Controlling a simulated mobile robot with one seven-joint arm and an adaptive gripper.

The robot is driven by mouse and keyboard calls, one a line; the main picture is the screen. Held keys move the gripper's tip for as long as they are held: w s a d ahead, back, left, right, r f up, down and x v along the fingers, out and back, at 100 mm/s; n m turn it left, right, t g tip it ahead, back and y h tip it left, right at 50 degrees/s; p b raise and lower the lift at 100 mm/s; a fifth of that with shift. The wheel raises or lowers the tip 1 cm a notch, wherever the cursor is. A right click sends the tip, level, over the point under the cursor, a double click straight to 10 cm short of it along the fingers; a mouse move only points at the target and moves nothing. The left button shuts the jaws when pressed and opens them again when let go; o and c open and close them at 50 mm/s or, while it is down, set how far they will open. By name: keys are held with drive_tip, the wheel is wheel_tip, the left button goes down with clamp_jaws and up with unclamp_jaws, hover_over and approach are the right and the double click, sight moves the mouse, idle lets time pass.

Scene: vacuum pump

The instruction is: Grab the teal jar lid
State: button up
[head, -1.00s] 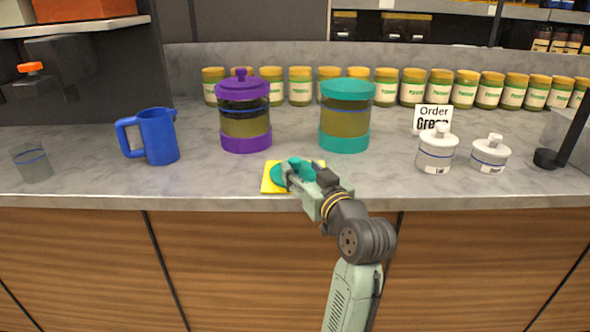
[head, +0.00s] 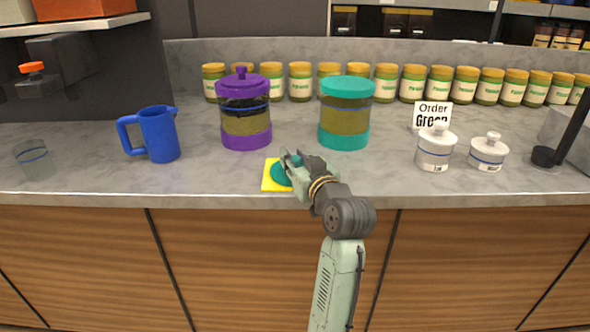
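The teal jar lid (head: 280,175) lies on a yellow square pad (head: 271,186) near the front edge of the counter. My gripper (head: 292,160) is over the lid, with its fingertips at the lid's knob. My gripper hides the right part of the lid and pad. I cannot tell whether the fingers are closed on the knob. The teal jar (head: 345,115) stands upright behind and to the right of the lid.
The purple jar (head: 245,115) with its lid on stands behind the pad. A blue pitcher (head: 160,135) is at left, with a clear glass (head: 33,160) farther left. Two white pots (head: 435,150) stand at right. Several yellow-capped jars (head: 440,86) line the back. The counter (head: 225,180) left of the pad is clear.

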clamp_jaws()
drive_tip(key=shift+r, duration=0.1)
